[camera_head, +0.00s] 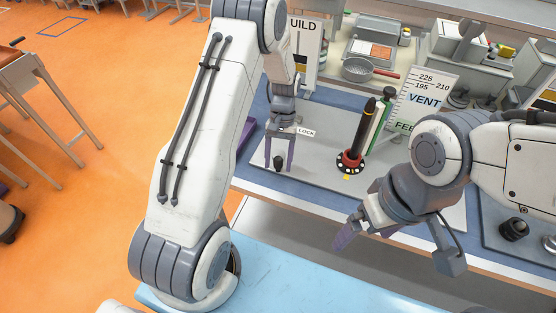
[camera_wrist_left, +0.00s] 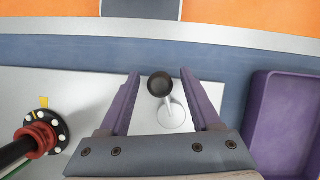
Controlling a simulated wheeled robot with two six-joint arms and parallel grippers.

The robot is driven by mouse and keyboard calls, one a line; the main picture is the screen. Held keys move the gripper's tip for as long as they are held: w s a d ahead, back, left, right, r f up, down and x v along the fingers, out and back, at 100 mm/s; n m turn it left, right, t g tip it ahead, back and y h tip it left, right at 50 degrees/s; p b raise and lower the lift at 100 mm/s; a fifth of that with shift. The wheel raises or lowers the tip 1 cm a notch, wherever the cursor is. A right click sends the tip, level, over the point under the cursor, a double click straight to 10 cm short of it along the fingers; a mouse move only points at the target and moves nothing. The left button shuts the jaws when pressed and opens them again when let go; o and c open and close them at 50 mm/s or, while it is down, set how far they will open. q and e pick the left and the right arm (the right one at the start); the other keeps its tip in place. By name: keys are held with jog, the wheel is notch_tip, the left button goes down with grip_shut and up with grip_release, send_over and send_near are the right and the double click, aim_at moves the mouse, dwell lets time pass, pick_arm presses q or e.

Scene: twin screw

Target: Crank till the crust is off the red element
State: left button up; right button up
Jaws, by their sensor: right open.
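The red element (camera_head: 350,161) is a red collar around the foot of a dark upright rod (camera_head: 364,131), on a black dial with white dots. The collar also shows in the left wrist view (camera_wrist_left: 37,137). I cannot make out a crust on it. A black knob (camera_wrist_left: 160,84) on a short metal stalk rises from a pale disc near the LOCK label (camera_head: 306,132). My left gripper (camera_head: 279,165) is open, its purple fingers on either side of the knob, apart from it. My right gripper (camera_head: 396,248) is open and empty, at the front edge of the bench.
A purple tray (camera_wrist_left: 288,125) lies beside the left gripper. A green-handled tool (camera_head: 382,112) and the VENT gauge sign (camera_head: 424,97) stand behind the rod. A pan (camera_head: 358,69) is at the back. The grey plate (camera_head: 325,183) is clear between the knob and dial.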

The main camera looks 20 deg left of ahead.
pick_arm(q)
jog(key=b+v, duration=0.2)
jog(key=v, duration=0.8)
jog(key=shift+r, duration=0.25)
jog(key=shift+w, duration=0.1)
dwell(0.7)
jog(key=s+d+r+m+t, duration=0.1)
jog(key=s+d+r+m, duration=0.15)
jog(key=s+d, duration=0.3)
jog(key=s+d+r+m+t, duration=0.1)
jog(key=s+d+r+m, duration=0.1)
jog(key=s+d+r, duration=0.3)
jog(key=s+d+m+t, duration=0.1)
jog(key=s+d+m, duration=0.1)
jog(key=s, duration=0.6)
jog(key=s+d+m+t, duration=0.1)
jog(key=s+d+m, duration=0.2)
jog(key=s, duration=0.5)
